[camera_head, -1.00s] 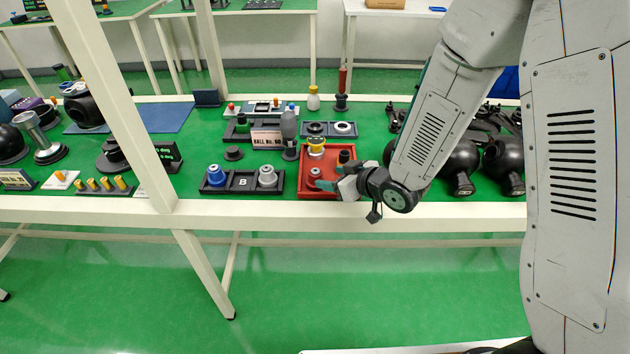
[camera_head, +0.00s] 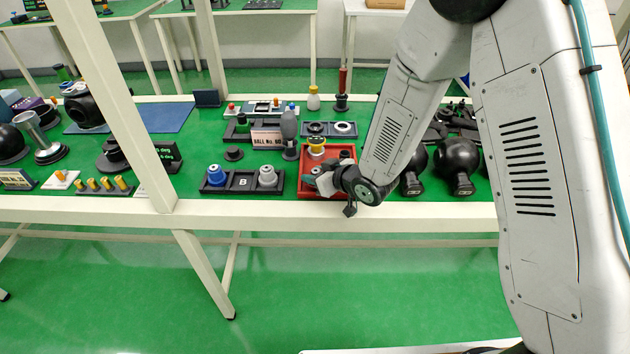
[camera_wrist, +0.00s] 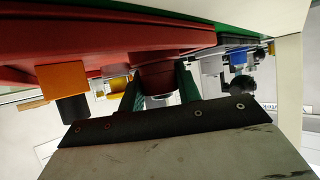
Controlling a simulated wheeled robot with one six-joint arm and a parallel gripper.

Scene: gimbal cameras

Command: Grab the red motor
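The red motor (camera_wrist: 158,75) stands in the red tray (camera_head: 304,158) on the green table. In the wrist view, which is upside down, it sits between the two teal fingers of my gripper (camera_wrist: 160,88), one on each side. The fingers are apart, and I see no clear sign that they press on it. In the head view my gripper (camera_head: 312,178) reaches over the tray's front part from the right and hides most of the motor. The tray's red surface also fills the upper part of the wrist view (camera_wrist: 80,40).
A yellow-topped part (camera_head: 316,146) stands at the tray's back. A black holder marked B (camera_head: 242,182) with blue and silver motors is left of the tray. Black round parts (camera_head: 457,165) stand to the right. The table's white front edge (camera_head: 270,214) runs below my gripper.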

